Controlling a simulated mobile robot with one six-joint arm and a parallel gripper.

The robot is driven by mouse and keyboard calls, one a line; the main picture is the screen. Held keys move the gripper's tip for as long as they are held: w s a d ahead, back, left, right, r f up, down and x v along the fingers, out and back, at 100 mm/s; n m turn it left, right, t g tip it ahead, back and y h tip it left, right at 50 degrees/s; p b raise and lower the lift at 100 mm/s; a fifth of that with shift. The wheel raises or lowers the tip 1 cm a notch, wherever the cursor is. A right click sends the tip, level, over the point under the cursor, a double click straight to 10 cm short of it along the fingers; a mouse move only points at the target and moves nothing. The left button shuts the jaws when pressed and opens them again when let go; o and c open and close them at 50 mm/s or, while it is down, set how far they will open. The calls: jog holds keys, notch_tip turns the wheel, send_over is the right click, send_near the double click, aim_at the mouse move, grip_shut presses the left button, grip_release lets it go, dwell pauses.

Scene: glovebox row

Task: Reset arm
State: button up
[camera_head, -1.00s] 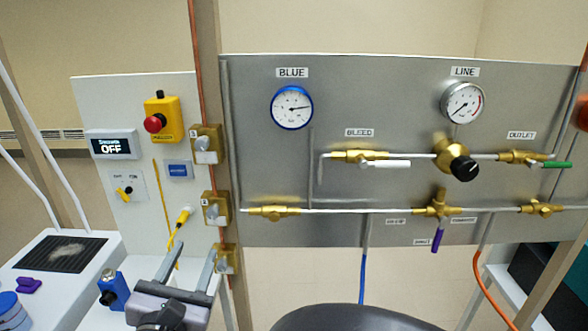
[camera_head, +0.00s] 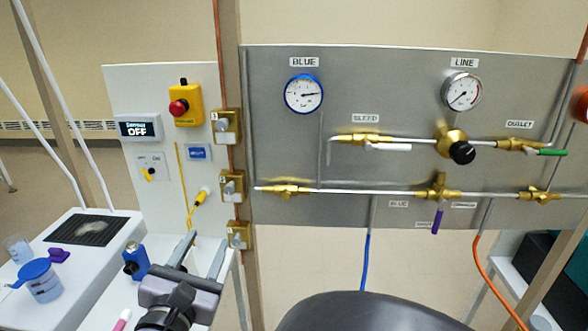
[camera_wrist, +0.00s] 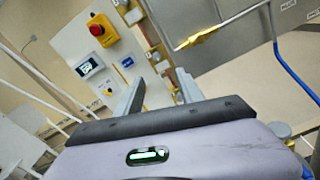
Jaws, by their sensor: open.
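My gripper (camera_head: 197,259) is in the lower left of the head view, in front of the white control board and above the white bench. Its two grey fingers stand apart with nothing between them. In the wrist view the fingers (camera_wrist: 157,95) also show open and empty, pointing toward the control board and the brass fittings. The gripper appears clear of the board and the fittings.
The white control board (camera_head: 121,95) carries a red emergency button (camera_head: 179,106) and a display reading OFF (camera_head: 137,129). The grey gas panel (camera_head: 400,75) holds gauges, brass valves and pipes. A blue-lidded jar (camera_head: 40,280) and a blue device (camera_head: 136,262) stand on the left bench.

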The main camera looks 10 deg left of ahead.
jog(key=s+d+f+m+g+h, duration=0.15)
jog(key=d+m+g+h, duration=0.5)
jog(key=d, duration=0.85)
jog(key=s+d+f+m+g+h, duration=0.1)
jog(key=d+f+m+g+h, duration=0.15)
jog(key=d+m, duration=1)
jog(key=s+d+f+m+g+y, duration=0.45)
jog(key=s+d+m, duration=0.4)
jog(key=s, duration=0.25)
jog(key=s+a+r+m+t+y, duration=0.1)
jog(key=s+a+r+m+y, duration=0.1)
jog(key=m+y, duration=0.4)
jog(key=a+r+m, duration=0.1)
jog(key=a+m, duration=0.1)
jog(key=m, duration=0.2)
jog(key=shift+s+a+r, duration=0.15)
jog(key=shift+s+a, duration=0.05)
jog(key=shift+a, duration=0.15)
